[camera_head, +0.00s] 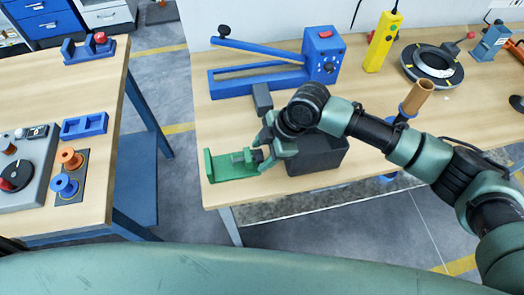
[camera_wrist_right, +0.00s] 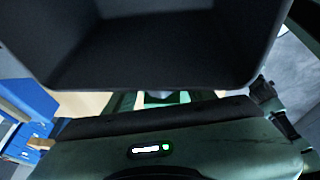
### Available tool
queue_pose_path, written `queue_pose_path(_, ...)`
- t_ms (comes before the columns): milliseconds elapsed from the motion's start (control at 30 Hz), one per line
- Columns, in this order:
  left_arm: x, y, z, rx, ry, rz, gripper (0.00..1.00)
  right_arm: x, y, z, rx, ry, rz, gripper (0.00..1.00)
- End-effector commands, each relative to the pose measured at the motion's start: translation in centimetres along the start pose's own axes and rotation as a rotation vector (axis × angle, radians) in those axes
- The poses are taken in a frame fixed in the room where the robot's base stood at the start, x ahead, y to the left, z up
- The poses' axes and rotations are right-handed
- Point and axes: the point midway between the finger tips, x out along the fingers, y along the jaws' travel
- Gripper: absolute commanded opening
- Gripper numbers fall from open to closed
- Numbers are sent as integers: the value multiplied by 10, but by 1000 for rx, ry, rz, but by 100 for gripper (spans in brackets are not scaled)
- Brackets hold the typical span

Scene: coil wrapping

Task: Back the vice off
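The green vice (camera_head: 212,168) sits at the front left corner of the right-hand workbench, its upright jaw at the left end. My right arm reaches in from the right, and my right gripper (camera_head: 262,155) is at the vice's right end, by its screw side. The fingers overlap the vice end, and I cannot tell whether they are closed on a handle. In the right wrist view, the green gripper body (camera_wrist_right: 200,150) fills the bottom and its fingertips are hidden. My left gripper is not in view.
A dark open bin (camera_head: 318,160) stands right beside the gripper and looms large in the wrist view (camera_wrist_right: 150,45). Behind are a blue lever device (camera_head: 322,55), a yellow pendant (camera_head: 383,42) and a wrapped coil (camera_head: 432,64). Another bench (camera_head: 105,75) stands left across a gap.

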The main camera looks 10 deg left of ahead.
Motion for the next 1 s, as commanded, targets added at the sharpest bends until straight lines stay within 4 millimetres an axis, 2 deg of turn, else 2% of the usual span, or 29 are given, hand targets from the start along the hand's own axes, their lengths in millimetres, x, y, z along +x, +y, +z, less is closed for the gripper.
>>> queue_pose_path(367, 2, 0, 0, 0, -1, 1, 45, -5, 1, 0, 0, 0, 1, 56)
queue_pose_path(733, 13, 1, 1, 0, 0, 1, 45, -62, 1, 1, 0, 0, 3, 56)
queue_pose_path(833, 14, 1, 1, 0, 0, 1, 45, -72, 1, 0, 1, 0, 2, 56)
queue_pose_path(1000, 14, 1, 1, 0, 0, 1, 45, -78, 0, 0, 1, 0, 0, 56)
